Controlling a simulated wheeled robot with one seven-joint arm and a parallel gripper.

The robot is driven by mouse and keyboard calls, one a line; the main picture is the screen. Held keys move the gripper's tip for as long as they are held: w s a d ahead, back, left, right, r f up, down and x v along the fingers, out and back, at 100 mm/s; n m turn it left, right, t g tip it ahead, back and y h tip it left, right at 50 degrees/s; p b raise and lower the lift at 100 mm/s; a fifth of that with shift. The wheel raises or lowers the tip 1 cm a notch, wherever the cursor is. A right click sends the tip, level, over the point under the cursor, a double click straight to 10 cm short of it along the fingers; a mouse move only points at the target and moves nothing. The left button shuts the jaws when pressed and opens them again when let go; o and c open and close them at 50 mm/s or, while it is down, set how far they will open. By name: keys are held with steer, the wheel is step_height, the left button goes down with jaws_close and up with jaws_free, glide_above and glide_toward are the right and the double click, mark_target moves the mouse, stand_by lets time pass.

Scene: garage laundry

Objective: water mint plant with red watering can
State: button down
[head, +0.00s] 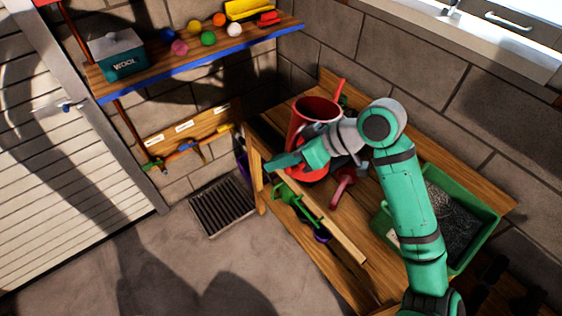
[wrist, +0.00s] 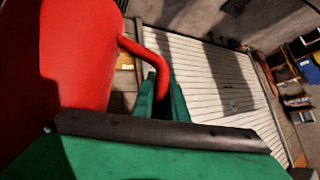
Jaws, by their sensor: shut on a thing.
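The red watering can (head: 312,108) is at the far end of the wooden bench, partly hidden behind my arm. Its red body fills the left of the wrist view (wrist: 60,60), with its curved handle (wrist: 150,55) reaching down to the green fingers. My gripper (wrist: 163,95) is shut on that handle. In the head view my gripper (head: 285,161) points left across the can. I cannot tell whether the can touches the bench. Some green shows just behind the can, too small to identify as the mint plant.
The bench (head: 385,262) has a front rail. A green tub (head: 487,232) of dark granular material stands at its right, and a red tool (head: 343,186) lies near the can. Green and purple items (head: 285,194) are below the rail. A shelf (head: 190,62) with balls is on the wall.

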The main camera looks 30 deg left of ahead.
step_height(320, 180, up, 9)
steer(key=m+g, duration=0.1)
steer(key=g, duration=0.2)
steer(key=shift+w+m, duration=0.2)
steer(key=shift+m, duration=0.2)
stand_by(0.6)
steer(key=shift+f, duration=0.1)
stand_by(1.4)
steer(key=r, duration=0.3)
steer(key=shift+w+g, duration=0.35)
steer(key=shift+g, duration=0.05)
steer(key=shift+w+m, duration=0.1)
steer(key=shift+m, duration=0.2)
stand_by(0.5)
